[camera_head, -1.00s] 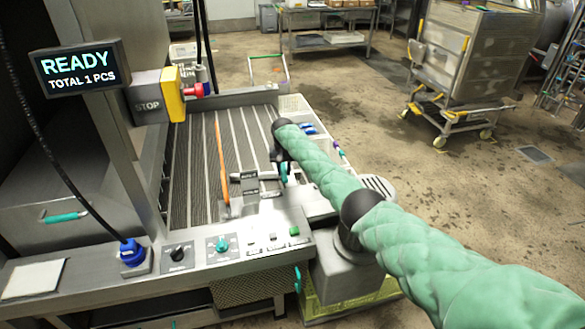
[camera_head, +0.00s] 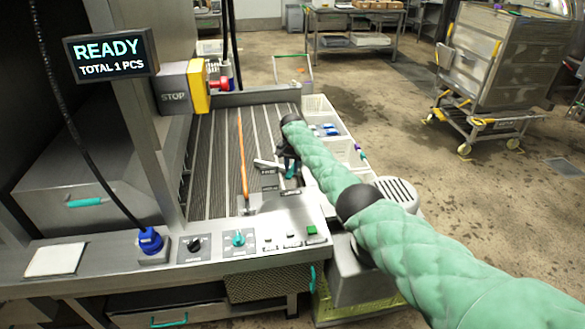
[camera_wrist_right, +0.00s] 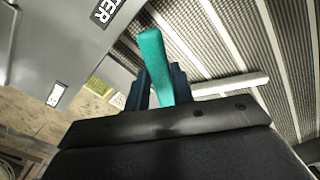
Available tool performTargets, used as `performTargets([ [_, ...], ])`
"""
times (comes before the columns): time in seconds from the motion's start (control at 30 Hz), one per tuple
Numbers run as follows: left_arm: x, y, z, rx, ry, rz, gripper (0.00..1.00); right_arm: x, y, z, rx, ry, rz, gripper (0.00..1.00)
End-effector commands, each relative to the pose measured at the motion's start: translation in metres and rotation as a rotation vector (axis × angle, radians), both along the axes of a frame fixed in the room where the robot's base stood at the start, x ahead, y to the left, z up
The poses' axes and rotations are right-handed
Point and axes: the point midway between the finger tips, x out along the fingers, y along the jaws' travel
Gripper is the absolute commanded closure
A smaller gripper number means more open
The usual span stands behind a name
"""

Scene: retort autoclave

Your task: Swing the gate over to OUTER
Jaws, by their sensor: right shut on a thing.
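A slim orange bar (camera_head: 242,155), which looks like the gate, lies lengthwise over the ribbed belt. Its near end meets a grey mount (camera_head: 275,202) with small dark labels, too small to read here. My right gripper (camera_head: 290,168) is at the belt's right side, partly hidden by its own arm. In the right wrist view its dark fingers (camera_wrist_right: 156,88) are shut on a teal handle (camera_wrist_right: 154,60). A pale metal lever (camera_wrist_right: 232,84) runs beside the handle. A label ending in "TER" (camera_wrist_right: 105,12) shows on a grey plate. My left gripper is out of view.
A control panel (camera_head: 210,247) with knobs and a green button runs along the front. A yellow-edged STOP box (camera_head: 198,86) and the READY display (camera_head: 110,57) stand left. White bins (camera_head: 320,108) line the belt's right side. A cart (camera_head: 490,65) stands farther right.

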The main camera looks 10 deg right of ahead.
Motion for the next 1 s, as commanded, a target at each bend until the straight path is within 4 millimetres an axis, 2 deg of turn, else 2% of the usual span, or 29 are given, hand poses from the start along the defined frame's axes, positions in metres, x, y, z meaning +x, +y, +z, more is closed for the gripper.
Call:
performTargets([
  [0.13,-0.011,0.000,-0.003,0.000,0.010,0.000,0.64,0.001,0.002,0.002,0.003,-0.005,0.001,1.00],
  [0.17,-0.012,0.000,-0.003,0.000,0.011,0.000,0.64,0.001,0.002,0.003,0.003,-0.005,0.001,0.74],
  [0.27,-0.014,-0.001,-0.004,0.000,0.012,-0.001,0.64,0.001,0.002,0.002,0.002,-0.005,0.001,0.55],
  [0.67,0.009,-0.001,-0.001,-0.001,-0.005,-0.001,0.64,0.001,0.001,0.006,0.002,-0.005,0.002,0.55],
  [0.8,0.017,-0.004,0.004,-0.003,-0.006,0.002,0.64,0.002,0.002,0.023,0.002,-0.005,0.003,0.55],
  [0.9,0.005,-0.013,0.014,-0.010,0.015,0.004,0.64,0.002,0.002,0.039,0.002,-0.005,0.002,0.55],
  [1.0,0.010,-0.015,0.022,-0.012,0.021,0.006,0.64,0.002,0.002,0.054,0.001,-0.006,0.001,0.55],
])
